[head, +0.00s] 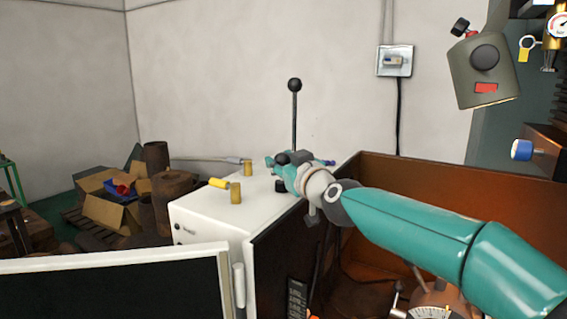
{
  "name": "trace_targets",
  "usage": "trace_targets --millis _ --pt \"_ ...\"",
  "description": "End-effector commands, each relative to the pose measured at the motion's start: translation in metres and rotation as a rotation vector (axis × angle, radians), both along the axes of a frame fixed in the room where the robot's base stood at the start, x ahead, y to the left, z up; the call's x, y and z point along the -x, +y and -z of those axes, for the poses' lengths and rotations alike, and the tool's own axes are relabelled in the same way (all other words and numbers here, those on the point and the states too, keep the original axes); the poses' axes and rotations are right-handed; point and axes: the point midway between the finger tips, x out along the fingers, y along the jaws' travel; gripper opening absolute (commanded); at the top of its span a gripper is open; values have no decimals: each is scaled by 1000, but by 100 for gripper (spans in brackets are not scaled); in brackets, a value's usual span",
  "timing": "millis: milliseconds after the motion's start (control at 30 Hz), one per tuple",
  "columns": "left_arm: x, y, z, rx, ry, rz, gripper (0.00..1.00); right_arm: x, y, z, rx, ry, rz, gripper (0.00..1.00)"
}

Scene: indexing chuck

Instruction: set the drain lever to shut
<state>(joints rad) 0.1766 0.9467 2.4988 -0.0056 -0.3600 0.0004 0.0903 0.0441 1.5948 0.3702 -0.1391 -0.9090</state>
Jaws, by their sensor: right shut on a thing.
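My right arm comes in from the right, and its gripper (276,163) is over the top of a white cabinet (212,216). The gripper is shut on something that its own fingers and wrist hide. A yellow-handled lever (219,183) lies nearly flat at a brass fitting (235,191), left of the gripper and apart from it. A small blue handle end (327,163) shows just right of the gripper. I cannot tell by a label which of these is the drain lever. My left gripper is out of view.
A tall upright lever with a black ball knob (294,86) rises right behind the gripper. Another brass fitting (248,168) with a grey hose stands left of it. A dark screen (110,295) fills the lower left. A rust-brown open tray wall (420,185) lies right.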

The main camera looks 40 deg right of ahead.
Motion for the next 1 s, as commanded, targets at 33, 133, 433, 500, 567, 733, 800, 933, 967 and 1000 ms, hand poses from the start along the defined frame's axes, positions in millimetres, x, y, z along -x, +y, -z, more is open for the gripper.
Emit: trace_targets --millis 33,133,433,500,567,733,800,933,967,1000 --pt "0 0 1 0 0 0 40 -2 3 10 -2 23 -10 0" --pt "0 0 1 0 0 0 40 -2 2 10 -2 21 -8 54" --pt "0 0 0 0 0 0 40 -1 2 6 -1 14 -7 63" --pt "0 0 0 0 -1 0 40 0 2 6 -1 12 -6 63" --pt "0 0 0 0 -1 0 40 2 2 5 -2 11 -5 63" --pt "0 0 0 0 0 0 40 19 5 5 -2 11 -7 63" --pt "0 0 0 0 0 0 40 31 7 4 -2 10 -7 63" --pt "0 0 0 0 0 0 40 58 11 4 -1 9 -6 63" --pt "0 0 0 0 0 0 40 64 12 5 -1 11 -7 63" --pt "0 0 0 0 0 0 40 72 13 5 -1 11 -7 63"
